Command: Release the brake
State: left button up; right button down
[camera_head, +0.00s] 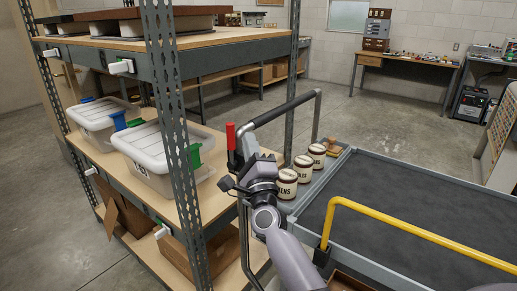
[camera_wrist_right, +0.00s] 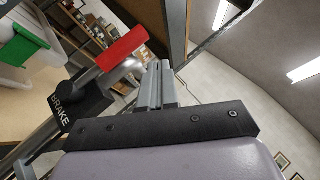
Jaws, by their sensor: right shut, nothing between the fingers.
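The brake lever has a red grip (camera_head: 231,136) and stands upright beside the dark push handle (camera_head: 285,109) of a grey cart. In the right wrist view the red grip (camera_wrist_right: 122,48) slants up from a black housing (camera_wrist_right: 80,103) marked BRAKE. My right gripper (camera_head: 246,136) is just right of the lever in the head view. In the wrist view its two fingers (camera_wrist_right: 159,70) are together and empty, beside the red grip. I cannot tell whether they touch it. My left gripper is not in view.
A metal shelf rack (camera_head: 165,110) with lidded grey bins (camera_head: 160,150) stands close on the left. The cart's dark deck (camera_head: 410,205) is clear, with a yellow rail (camera_head: 420,238) in front.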

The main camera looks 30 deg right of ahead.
jog(key=shift+w+a+r, duration=0.3)
jog(key=shift+w+r, duration=0.05)
jog(key=shift+w, duration=0.35)
jog(key=shift+w+a+r, duration=0.25)
jog(key=shift+w+r, duration=0.1)
jog(key=shift+w, duration=0.35)
jog(key=shift+r, duration=0.15)
jog(key=shift+a+r, duration=0.1)
jog(key=shift+r, duration=0.1)
